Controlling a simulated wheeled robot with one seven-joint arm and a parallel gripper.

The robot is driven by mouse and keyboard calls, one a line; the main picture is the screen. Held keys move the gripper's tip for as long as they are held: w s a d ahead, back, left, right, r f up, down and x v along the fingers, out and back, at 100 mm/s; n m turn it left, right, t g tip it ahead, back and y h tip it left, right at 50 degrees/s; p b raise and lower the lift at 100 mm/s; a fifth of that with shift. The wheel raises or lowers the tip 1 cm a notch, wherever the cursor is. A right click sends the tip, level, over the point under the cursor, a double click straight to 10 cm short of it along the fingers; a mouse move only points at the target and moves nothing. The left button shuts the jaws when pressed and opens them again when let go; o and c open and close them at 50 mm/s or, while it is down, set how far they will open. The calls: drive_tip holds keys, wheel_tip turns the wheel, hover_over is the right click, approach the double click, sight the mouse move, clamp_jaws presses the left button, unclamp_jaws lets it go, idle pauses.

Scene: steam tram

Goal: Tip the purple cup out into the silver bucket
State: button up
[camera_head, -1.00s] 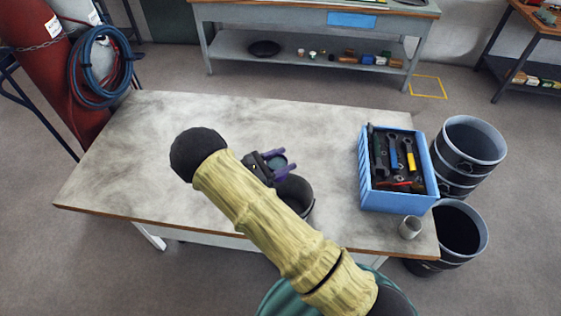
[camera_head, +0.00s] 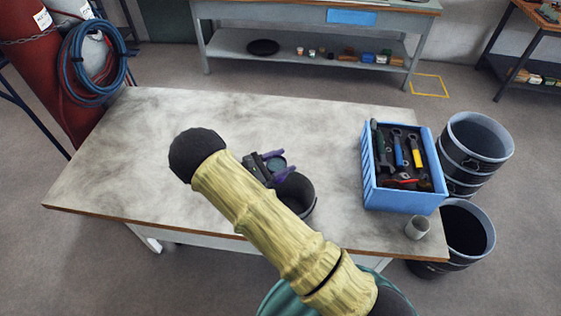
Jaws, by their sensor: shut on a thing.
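My gripper (camera_head: 264,167) is at the end of my arm over the middle of the table. It is shut on the purple cup (camera_head: 277,164), of which a small round grey-teal face shows between purple edges; I cannot tell cup from finger exactly, nor how far the cup is tilted. The contents of the cup and bucket cannot be made out.
A blue crate of tools (camera_head: 407,206) stands on the table (camera_head: 140,150) at right, with a small grey cup (camera_head: 417,228) at its near corner. Large dark bins (camera_head: 475,145) stand on the floor beyond the right edge. The table's left half is clear.

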drive_tip(key=m, duration=0.1)
drive_tip(key=m+b, duration=0.1)
drive_tip(key=f+m, duration=0.1)
drive_tip(key=shift+s+d, duration=0.3)
drive_tip(key=shift+s, duration=0.05)
drive_tip(key=m+b, duration=0.1)
drive_tip(key=s+m+y, duration=0.1)
drive_tip(key=m, duration=0.1)
drive_tip(key=shift+d+f+b, duration=0.2)
drive_tip(key=shift+b, duration=0.2)
drive_tip(key=s+m+b, duration=0.1)
drive_tip(key=m+b, duration=0.2)
drive_tip(key=b, duration=0.1)
drive_tip(key=s+d+m+t+y+b, duration=0.1)
drive_tip(key=m+b, duration=0.3)
drive_tip(key=s+d+m+y+b, duration=0.1)
drive_tip(key=m+b, duration=0.2)
drive_tip(key=b, duration=0.1)
drive_tip(key=shift+d+f+m+t, duration=0.1)
drive_tip(key=shift+f+m+t, duration=0.15)
drive_tip(key=shift+m+t, duration=0.05)
drive_tip(key=shift+s+r+m+b, duration=0.1)
drive_tip(key=shift+r+m+b, duration=0.2)
drive_tip(key=shift+b, duration=0.2)
drive_tip(key=shift+f, duration=0.15)
idle(3.2)
